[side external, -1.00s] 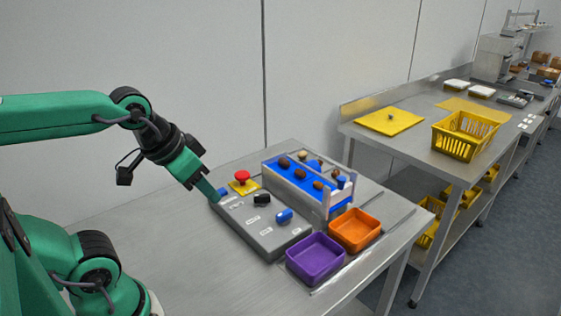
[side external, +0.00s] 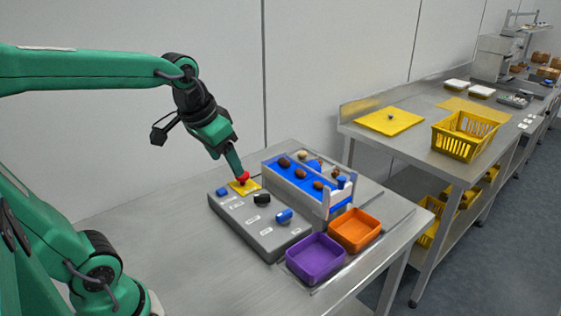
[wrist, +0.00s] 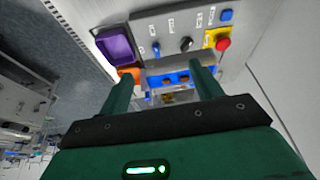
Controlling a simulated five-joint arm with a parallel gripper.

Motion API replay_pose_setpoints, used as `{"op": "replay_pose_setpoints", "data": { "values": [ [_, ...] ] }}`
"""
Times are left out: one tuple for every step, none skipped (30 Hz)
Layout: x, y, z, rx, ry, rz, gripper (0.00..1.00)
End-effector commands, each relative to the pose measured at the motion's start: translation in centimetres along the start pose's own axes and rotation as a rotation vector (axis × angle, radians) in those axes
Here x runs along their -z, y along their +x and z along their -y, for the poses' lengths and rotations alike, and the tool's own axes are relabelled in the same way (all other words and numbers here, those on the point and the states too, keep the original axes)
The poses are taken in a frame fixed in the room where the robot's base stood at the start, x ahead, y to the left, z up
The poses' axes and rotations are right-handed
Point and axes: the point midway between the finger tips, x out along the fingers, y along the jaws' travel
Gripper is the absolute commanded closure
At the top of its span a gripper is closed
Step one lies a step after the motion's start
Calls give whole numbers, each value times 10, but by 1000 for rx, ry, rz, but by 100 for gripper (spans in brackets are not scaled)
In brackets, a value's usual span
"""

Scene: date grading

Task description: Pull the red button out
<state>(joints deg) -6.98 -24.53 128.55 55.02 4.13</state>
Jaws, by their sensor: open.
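The red button (side external: 243,177) is a mushroom knob on a yellow plate (side external: 245,187) at the back corner of the grey control panel (side external: 262,237). My gripper (side external: 236,168) points down at it, with the fingertips at or just above the knob in the side view, partly hiding it. In the wrist view the red button (wrist: 223,44) shows just past the tip of the right finger, outside the gap between the two fingers. My gripper (wrist: 163,76) is open and empty. I cannot tell whether a finger touches the button.
The panel also has a blue button (side external: 221,192), a black knob (side external: 262,198) and a blue switch (side external: 284,215). A date conveyor (side external: 295,191) stands close behind. Purple (side external: 315,259) and orange (side external: 356,231) trays sit to the right. Bare table lies left of the panel.

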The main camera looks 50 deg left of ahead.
Motion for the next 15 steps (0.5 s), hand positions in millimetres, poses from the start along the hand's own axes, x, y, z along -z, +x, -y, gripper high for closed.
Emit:
{"op": "replay_pose_setpoints", "data": {
  "values": [
    [9, 4, 6, 4, -8, 18, 35],
    [14, 6, 9, 7, -12, 26, 35],
    [20, 8, 13, 9, -15, 39, 35],
    [24, 10, 16, 11, -18, 47, 35],
    [29, 13, 20, 13, -21, 57, 35],
    [35, 16, 24, 15, -25, 69, 35],
    [40, 19, 28, 16, -28, 77, 35],
    [44, 22, 31, 18, -32, 86, 35],
    [50, 26, 36, 19, -36, 97, 35],
    [54, 29, 40, 20, -38, 106, 35],
    [58, 32, 44, 21, -42, 116, 35],
    [63, 36, 49, 23, -47, 128, 35],
    [67, 40, 53, 23, -50, 136, 35],
    [70, 44, 57, 24, -53, 145, 35],
    [76, 48, 63, 25, -58, 156, 35]
  ]
}}
